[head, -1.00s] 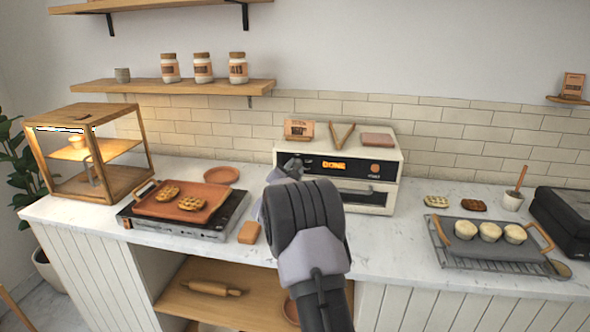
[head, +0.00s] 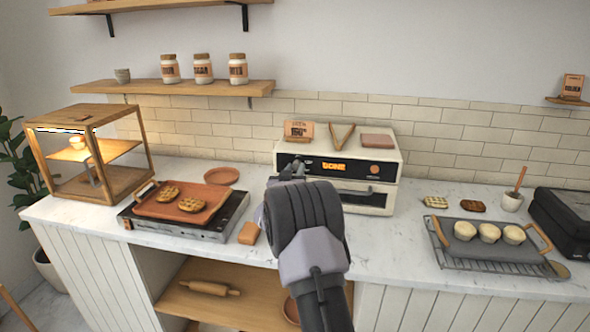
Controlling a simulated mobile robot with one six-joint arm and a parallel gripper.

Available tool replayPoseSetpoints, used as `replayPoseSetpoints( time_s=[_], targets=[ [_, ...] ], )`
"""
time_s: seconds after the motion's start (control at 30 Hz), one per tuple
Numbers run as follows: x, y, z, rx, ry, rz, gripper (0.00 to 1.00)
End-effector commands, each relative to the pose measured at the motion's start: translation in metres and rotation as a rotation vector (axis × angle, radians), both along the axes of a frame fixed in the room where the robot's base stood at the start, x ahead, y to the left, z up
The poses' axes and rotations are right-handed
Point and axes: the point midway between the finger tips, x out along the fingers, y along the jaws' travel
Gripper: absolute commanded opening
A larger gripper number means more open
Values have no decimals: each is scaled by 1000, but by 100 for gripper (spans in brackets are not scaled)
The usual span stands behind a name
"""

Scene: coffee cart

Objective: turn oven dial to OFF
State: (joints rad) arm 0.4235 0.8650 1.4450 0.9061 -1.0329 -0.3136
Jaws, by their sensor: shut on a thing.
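The oven (head: 391,160) is a cream box on the counter with a dark front panel. Its display (head: 333,167) glows orange and seems to read DONE. A round orange knob (head: 376,170) sits at the panel's right end, apart from my gripper. My gripper (head: 296,169) is at the panel's left end, shut on what appears to be the oven dial. The gripper and wrist hide the dial and its marks, so I cannot read its setting. The oven's lower door and handle show to the right of my arm.
A sign, tongs and a small box sit on the oven. Left of my arm are a hot plate (head: 190,234) with a waffle tray and a glass-sided wooden case (head: 115,184). Right are muffins on a tray (head: 480,252) and a black appliance (head: 567,220). A shelf (head: 180,88) hangs above.

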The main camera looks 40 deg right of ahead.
Motion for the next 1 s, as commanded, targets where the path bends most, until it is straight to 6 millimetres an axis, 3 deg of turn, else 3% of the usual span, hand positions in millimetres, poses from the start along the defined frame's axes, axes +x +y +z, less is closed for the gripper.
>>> replayPoseSetpoints(
  time_s=[1.0],
  targets=[
    [-1, -1, 1, -624, 732, 0, 0]
  ],
)
